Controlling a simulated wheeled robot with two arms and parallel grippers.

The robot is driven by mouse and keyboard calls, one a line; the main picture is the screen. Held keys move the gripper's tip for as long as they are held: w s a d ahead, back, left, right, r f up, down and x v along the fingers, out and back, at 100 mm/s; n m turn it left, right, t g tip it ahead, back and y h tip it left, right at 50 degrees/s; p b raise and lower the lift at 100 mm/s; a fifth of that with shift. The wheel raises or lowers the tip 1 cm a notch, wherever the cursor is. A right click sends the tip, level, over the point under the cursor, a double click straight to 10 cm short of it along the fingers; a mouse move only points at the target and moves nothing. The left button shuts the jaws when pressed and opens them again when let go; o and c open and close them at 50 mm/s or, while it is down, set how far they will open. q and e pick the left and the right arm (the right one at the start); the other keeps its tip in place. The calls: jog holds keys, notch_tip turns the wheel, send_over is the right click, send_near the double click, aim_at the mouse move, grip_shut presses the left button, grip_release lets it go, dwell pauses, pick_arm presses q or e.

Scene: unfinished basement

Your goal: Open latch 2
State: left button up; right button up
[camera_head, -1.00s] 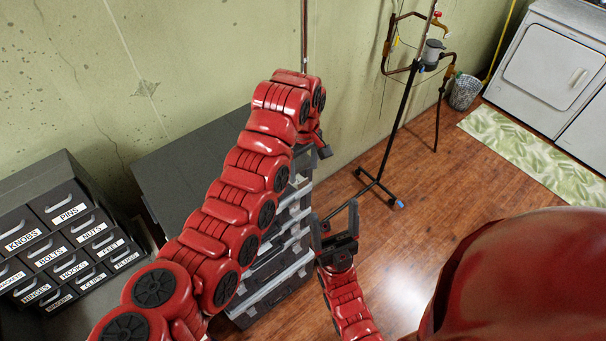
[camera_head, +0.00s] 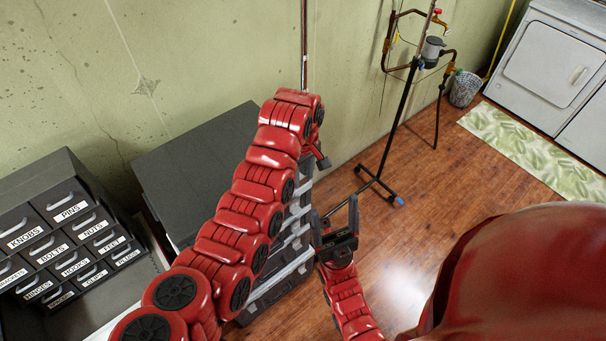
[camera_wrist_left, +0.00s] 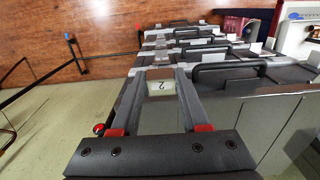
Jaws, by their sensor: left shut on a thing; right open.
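A dark grey tool cabinet (camera_head: 195,150) stands against the wall, with several light grey latches down its front side. In the left wrist view, a label reading "2" (camera_wrist_left: 161,87) shows between the fingers of my left gripper (camera_wrist_left: 162,70). The gripper is shut on latch 2 at its fingertips; the exact contact is hard to make out. In the head view my left gripper (camera_head: 320,158) is at the cabinet's upper right side, and my arm covers much of the front. My right gripper (camera_head: 336,226) is open and empty, lower down and right of the cabinet.
Drawer boxes (camera_head: 75,225) with labels stand at the left. A black pipe stand (camera_head: 388,150) is behind my grippers to the right. Black handles (camera_wrist_left: 230,70) stick out along the cabinet front. The wooden floor (camera_head: 430,190) on the right is mostly clear.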

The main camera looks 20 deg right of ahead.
pick_arm(q)
grip_shut()
jog(key=b, duration=0.2)
jog(key=g+b, duration=0.1)
jog(key=b, duration=0.2)
jog(key=shift+w+a, duration=0.15)
jog(key=shift+w, duration=0.15)
jog(key=shift+r+g+b, duration=0.1)
jog(key=shift+g+b, duration=0.2)
jog(key=shift+b, duration=0.55)
jog(key=shift+w+r+h+b, duration=0.1)
jog(key=shift+r+h+b, duration=0.15)
jog(key=shift+b, duration=0.2)
jog(key=o, duration=1)
grip_release()
jog(key=shift+o, duration=0.2)
jog(key=shift+r, duration=0.15)
